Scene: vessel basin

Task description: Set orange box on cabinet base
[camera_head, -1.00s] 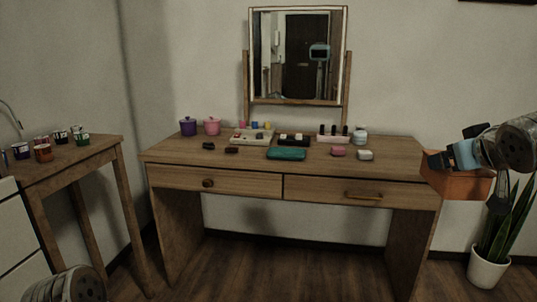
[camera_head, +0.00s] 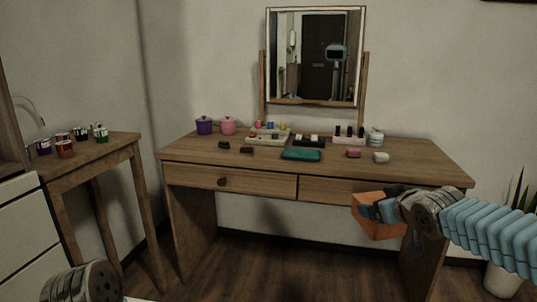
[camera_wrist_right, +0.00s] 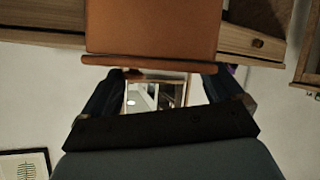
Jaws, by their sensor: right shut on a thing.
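The orange box (camera_head: 379,229) is held in front of the desk's right drawer, tilted in the head view. My right gripper (camera_head: 372,209) is shut on it. In the right wrist view the orange box (camera_wrist_right: 152,28) fills the top middle, with its rim across the fingertips of the right gripper (camera_wrist_right: 167,76). At the left edge of the head view stands a cabinet with white drawers (camera_head: 28,232) and a wooden upper part (camera_head: 12,120); most of it is cut off, and its inside is hidden. Part of my left arm shows at the bottom left, without its fingers.
The wooden desk (camera_head: 230,176) holds a mirror (camera_head: 314,55), pots, a teal case (camera_head: 301,155) and several small items. A side table (camera_head: 100,151) with several small jars stands between cabinet and desk. A potted plant (camera_head: 500,279) stands at right. Floor before the desk is clear.

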